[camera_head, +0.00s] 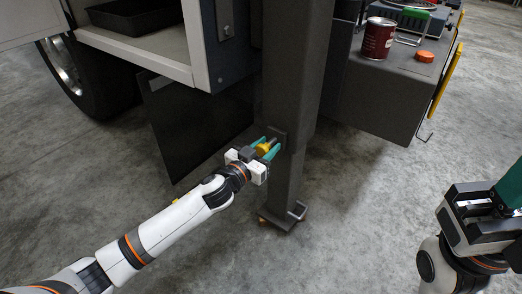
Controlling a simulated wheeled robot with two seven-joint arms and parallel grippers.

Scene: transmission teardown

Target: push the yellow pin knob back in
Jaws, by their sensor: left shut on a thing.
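The yellow pin knob (264,148) sits on the face of a dark square post (290,95), low down on the leg. My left gripper (267,147) is at the post with its green fingers on either side of the knob, shut on it. How far the knob stands out from the post is too small to tell. My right gripper (507,192) is at the right edge, away from the post and partly cut off by the frame, so its fingertips are not clear.
The post ends in a foot plate (284,215) on the concrete floor. A dark bench (385,95) at the right carries a red can (378,38) and an orange cap (425,56). A vehicle body with a wheel (68,70) stands at the left. The floor in front is clear.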

